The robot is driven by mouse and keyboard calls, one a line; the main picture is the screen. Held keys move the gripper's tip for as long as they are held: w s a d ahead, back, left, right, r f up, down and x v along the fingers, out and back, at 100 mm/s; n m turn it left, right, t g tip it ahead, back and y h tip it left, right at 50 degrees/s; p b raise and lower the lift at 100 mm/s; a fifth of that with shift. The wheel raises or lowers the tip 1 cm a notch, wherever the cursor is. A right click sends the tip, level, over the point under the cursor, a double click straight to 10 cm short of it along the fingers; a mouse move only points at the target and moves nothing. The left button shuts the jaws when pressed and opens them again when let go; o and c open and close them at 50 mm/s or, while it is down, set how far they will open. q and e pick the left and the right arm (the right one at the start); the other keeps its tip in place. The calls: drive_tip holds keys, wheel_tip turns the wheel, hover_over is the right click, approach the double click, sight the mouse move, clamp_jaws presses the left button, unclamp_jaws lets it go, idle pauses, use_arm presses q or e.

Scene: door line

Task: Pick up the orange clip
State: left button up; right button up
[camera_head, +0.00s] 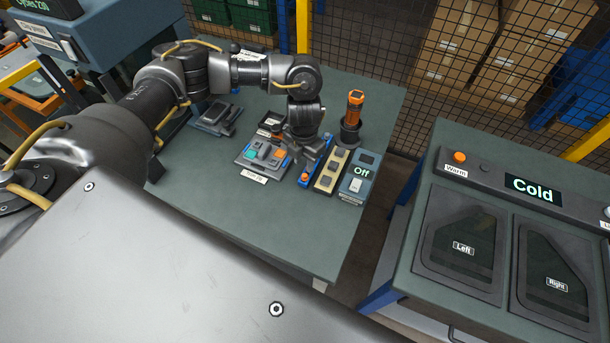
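A small orange piece that looks like the orange clip (281,154) lies at the right end of a grey labelled tray (243,163) on the green-grey table. A teal piece (250,154) and a grey piece lie in the same tray. My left gripper (298,150) points down just to the right of the orange clip, close to the tray's right edge. Its fingers are dark and small here, so I cannot tell whether they are open or touch the clip. My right gripper is not in view.
Right of the gripper stand a blue bar with an orange end (304,179), a tan strip with grey blocks (326,180), a box reading Off (356,178) and an orange-handled tool (355,105) upright in a holder. The table's front (290,225) is clear.

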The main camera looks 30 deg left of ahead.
sight(305, 175)
use_arm(q)
drive_tip(key=shift+f, duration=0.2)
drive_tip(key=shift+f+p, duration=0.1)
drive_tip(key=shift+p, duration=0.2)
wheel_tip(305, 175, down, 4)
drive_tip(key=shift+s+d+f+p, duration=0.15)
drive_tip(key=shift+f+p, duration=0.1)
drive_tip(key=shift+p, duration=0.9)
drive_tip(key=shift+f, duration=0.25)
clamp_jaws()
